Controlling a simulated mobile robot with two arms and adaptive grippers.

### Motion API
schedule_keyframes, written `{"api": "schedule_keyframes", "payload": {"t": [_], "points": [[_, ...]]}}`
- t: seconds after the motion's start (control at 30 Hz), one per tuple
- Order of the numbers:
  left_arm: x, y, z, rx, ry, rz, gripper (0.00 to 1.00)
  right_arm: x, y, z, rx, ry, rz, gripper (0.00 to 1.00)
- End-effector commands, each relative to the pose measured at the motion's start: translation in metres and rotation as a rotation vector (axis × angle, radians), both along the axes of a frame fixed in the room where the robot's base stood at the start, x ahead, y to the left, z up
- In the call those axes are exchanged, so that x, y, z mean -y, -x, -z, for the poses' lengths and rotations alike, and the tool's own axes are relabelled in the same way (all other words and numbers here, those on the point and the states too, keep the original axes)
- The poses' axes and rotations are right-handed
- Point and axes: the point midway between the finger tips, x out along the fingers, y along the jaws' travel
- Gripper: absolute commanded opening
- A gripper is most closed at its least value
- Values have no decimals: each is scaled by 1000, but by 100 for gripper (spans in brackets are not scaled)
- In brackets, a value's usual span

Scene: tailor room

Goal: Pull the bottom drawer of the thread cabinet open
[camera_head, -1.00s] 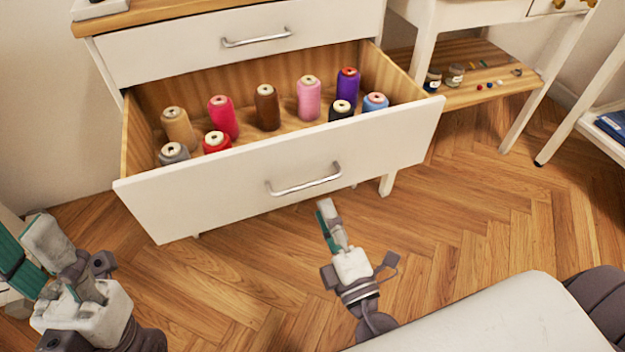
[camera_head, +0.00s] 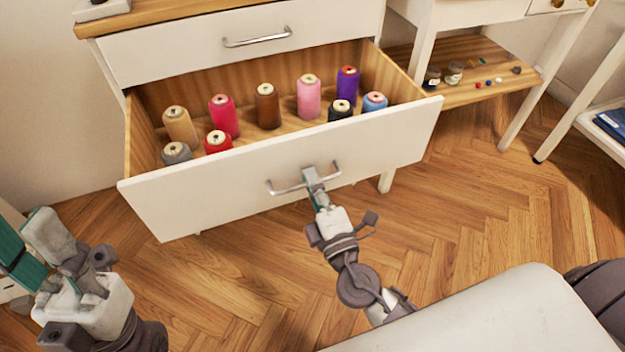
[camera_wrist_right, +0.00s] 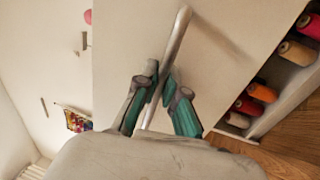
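The thread cabinet (camera_head: 200,52) stands at the back. Its bottom drawer (camera_head: 200,205) is pulled well out, showing several thread spools inside. The drawer's metal handle (camera_head: 284,190) is on the white front. My right gripper (camera_head: 311,180) is at the middle of this handle. In the right wrist view, the handle bar (camera_wrist_right: 178,36) runs between the teal-padded fingers of the gripper (camera_wrist_right: 161,88), which close in on it from both sides. My left gripper (camera_head: 28,235) is at the lower left, fingers apart and empty, away from the cabinet.
The upper drawer (camera_head: 150,58) is shut. A white table (camera_head: 425,45) with a low wooden shelf (camera_head: 462,98) holding small jars stands to the right. Another white stand (camera_head: 590,115) is at the far right. The wooden floor (camera_head: 490,220) before the drawer is clear.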

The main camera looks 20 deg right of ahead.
Motion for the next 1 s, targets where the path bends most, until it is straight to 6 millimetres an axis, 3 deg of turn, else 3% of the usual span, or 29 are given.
{"api": "schedule_keyframes", "payload": {"t": [0.37, 0.67, 0.97, 1.0], "points": [[0, 0, 0, 0, 0, 0, 40, 0, 0, 0, -1, 0, 0, 0], [0, 0, 2, 1, 0, -1, 40, -1, -35, 0, 1, 0, 1, 0], [0, 0, 2, 1, 0, -1, 40, -1, -37, 1, -1, 0, 0, 0], [0, 0, 2, 1, 0, -1, 40, -1, -37, 1, -1, 0, 0, 15]]}}
